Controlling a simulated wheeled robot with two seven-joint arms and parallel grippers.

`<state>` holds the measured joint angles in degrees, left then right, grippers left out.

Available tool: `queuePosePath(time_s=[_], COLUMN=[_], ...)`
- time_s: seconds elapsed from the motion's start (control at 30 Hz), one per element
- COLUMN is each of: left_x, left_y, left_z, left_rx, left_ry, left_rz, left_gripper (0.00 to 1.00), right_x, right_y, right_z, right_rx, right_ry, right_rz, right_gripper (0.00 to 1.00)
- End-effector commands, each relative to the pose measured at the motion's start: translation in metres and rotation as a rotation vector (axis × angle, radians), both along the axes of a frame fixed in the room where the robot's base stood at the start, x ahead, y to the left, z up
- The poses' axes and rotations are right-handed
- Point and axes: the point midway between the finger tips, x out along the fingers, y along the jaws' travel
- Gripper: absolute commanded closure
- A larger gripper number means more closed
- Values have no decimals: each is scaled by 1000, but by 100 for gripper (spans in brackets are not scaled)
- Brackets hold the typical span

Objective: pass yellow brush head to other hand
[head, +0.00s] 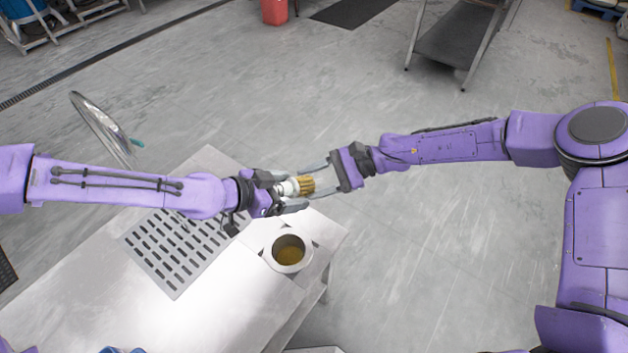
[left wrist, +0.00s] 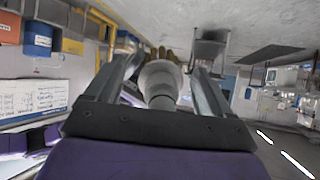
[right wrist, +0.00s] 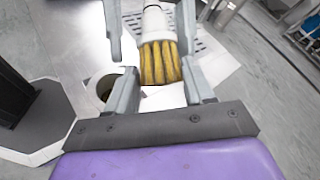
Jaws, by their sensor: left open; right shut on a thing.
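The brush head has yellow bristles and a white body. In the head view the brush head (head: 307,185) lies level between my two grippers, above the table's right edge. My right gripper (head: 311,178) comes from the right and is shut on it at the bristle end. My left gripper (head: 286,190) is open, its fingers on either side of the white body. The left wrist view shows the white body (left wrist: 160,78) between the left fingers, bristles pointing away. The right wrist view shows the bristles (right wrist: 160,64) between the right fingers.
Below the grippers a round metal cup (head: 289,252) with brown contents is set at the table corner. A slotted drain plate (head: 180,250) lies on the metal table (head: 190,320). A grey stand (head: 455,45) is at the back. The floor at right is clear.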

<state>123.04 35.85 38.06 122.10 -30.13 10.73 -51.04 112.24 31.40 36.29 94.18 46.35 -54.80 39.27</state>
Motion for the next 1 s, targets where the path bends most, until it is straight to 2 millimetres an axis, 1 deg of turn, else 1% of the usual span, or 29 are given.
queuePosePath(time_s=[0.07, 0.17, 0.27, 0.4, 0.5, 0.6, 0.8, 1.0], left_x=[0, -2, -10, -25, -34, -40, -47, -48], left_y=[1, 7, 21, 50, 66, 79, 88, 89], left_z=[0, 5, 17, 39, 52, 59, 65, 65], left_rx=[0, 0, -3, -6, -5, -1, -1, 0], left_ry=[0, -2, -4, -6, -6, -5, 0, 0], left_rz=[1, 3, 3, 6, 4, 3, 0, -1], left_gripper=[18, 18, 18, 18, 18, 18, 18, 18], right_x=[0, 0, 0, 0, 0, 0, 0, 0], right_y=[0, 0, 0, 0, 0, 0, 0, 0], right_z=[0, 0, 0, 0, 0, 0, 0, 0], right_rx=[0, 0, 0, 0, 0, 0, 0, 0], right_ry=[0, 0, 0, 0, 0, 0, 0, 0], right_rz=[0, 0, 0, 0, 0, 0, 0, 0], right_gripper=[77, 77, 77, 77, 77, 77, 77, 77])
